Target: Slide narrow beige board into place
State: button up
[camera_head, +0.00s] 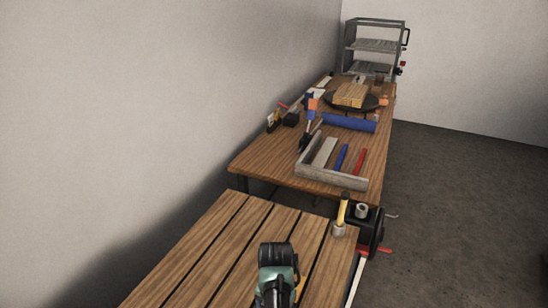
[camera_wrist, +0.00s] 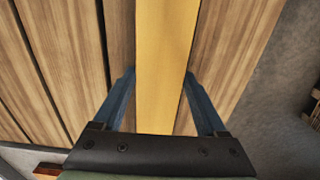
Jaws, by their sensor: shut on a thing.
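The narrow beige board (camera_wrist: 164,60) looks yellow in the wrist view and runs upward between the two dark blue fingers of my gripper (camera_wrist: 160,78). The fingers are shut on its two long sides. Brown wooden planks (camera_wrist: 222,60) lie on both sides of the board, with dark gaps between some of them. In the head view my arm's end covers most of the board, and only a thin yellow strip (camera_head: 300,288) shows at its right. The planked table (camera_head: 215,245) is in the foreground. I cannot tell whether the board is fully down between the planks.
A small yellow-handled tool (camera_head: 343,208) stands at the table's right corner, beside a black wheel-like device (camera_head: 376,235). A metal shelf (camera_head: 374,45) stands at the back. Floor on the right is clear.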

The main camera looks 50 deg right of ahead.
jog(key=shift+w+d+f+b, duration=0.1)
jog(key=shift+w+d+b, duration=0.15)
jog(key=shift+d+b, duration=0.75)
jog(key=shift+w+d+f+b, duration=0.1)
jog(key=shift+w+d+b, duration=0.15)
jog(key=shift+d+b, duration=0.7)
jog(key=shift+w+d+b, duration=0.25)
jog(key=shift+d+b, duration=0.7)
jog(key=shift+b, duration=0.05)
jog(key=d+b, duration=0.1)
jog(key=b, duration=0.1)
jog(key=d+b, duration=0.2)
jog(key=shift+w+d+b, duration=0.1)
jog(key=shift+w+b, duration=0.2)
jog(key=shift+w, duration=0.1)
jog(key=shift+d+r+b, duration=0.2)
jog(key=shift+d+b, duration=0.3)
jog(key=shift+b, duration=0.15)
jog(key=o, duration=1.6)
jog(key=shift+c, duration=0.2)
notch_tip(320, 180, up, 13)
jog(key=shift+p, duration=0.35)
